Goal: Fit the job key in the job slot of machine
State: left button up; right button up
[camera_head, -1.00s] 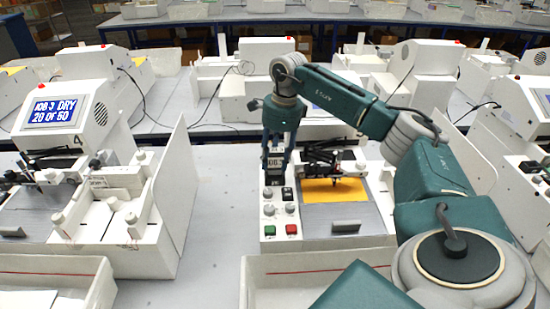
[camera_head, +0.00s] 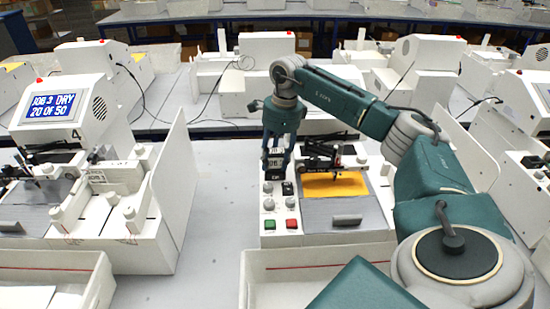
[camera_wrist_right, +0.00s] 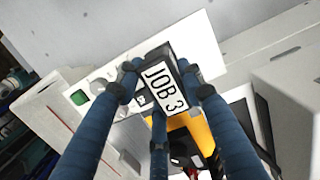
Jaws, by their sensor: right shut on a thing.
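My right gripper (camera_head: 277,152) is shut on the job key (camera_head: 276,164), a dark block with a white label. In the right wrist view the label on the key (camera_wrist_right: 163,90) reads JOB 3, between the fingers of the gripper (camera_wrist_right: 160,78). The key is held low over the back of the control panel of the machine (camera_head: 281,240), behind its knobs. The job slot is hidden by the key and gripper, and I cannot tell whether the key touches or enters it. My left gripper is out of view.
The panel has grey knobs (camera_head: 268,204), a green button (camera_head: 269,225) and a red button (camera_head: 292,223). A yellow sheet (camera_head: 348,188) lies on the bed beside it, under the dark pen carriage (camera_head: 322,160). An open white tray (camera_head: 254,258) stands in front. A similar machine (camera_head: 150,225) stands left, with clear table between.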

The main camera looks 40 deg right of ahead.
jog(key=shift+f, duration=0.4)
jog(key=o, duration=1.2)
jog(key=r, duration=0.8)
jog(key=s+d+r, duration=0.1)
jog(key=r, duration=0.3)
jog(key=shift+f, duration=0.1)
